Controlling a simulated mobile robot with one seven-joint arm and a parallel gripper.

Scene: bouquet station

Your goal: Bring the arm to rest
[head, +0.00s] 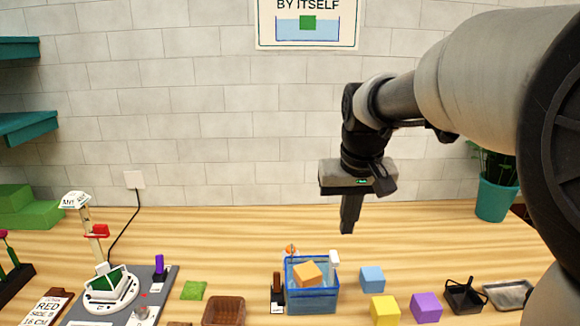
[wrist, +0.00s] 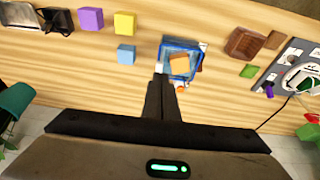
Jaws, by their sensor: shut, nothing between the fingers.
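My gripper (head: 348,231) hangs above the back part of the wooden table, pointing down. Its fingers are together with nothing between them. In the wrist view the shut fingers (wrist: 164,80) point towards a blue clear-walled bin (wrist: 195,58) that lies below and beyond them. In the head view this bin (head: 313,301) stands in front of the gripper, lower down, with an orange block (head: 307,273) in it. The gripper touches nothing that I can see.
Blue (head: 372,279), yellow (head: 385,309) and purple (head: 426,307) blocks stand right of the bin. A brown bowl (head: 224,311) and a grey station board (head: 157,290) are to the left. A teal plant pot (head: 496,198) stands at the back right. The table's back middle is clear.

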